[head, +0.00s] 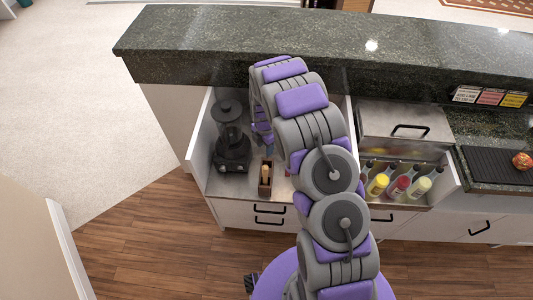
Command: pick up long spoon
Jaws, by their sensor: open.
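I cannot make out a long spoon for certain. A small brown holder (265,190) stands on the steel counter and has a light wooden-looking handle (265,171) upright in it; this is too small to identify. My arm arches over the counter and bends down at its far end. My gripper (265,140) hangs above and just behind the holder, apart from the handle. It is open, and nothing shows held in it. My own arm links hide part of it and the counter to its right.
A dark blender (231,140) stands close left of the holder. A raised dark stone bar top (190,45) runs behind. At right are several bottles (398,187) in a well, a steel lidded box (405,130) and a black mat (495,167) with a red fruit-like item (522,161).

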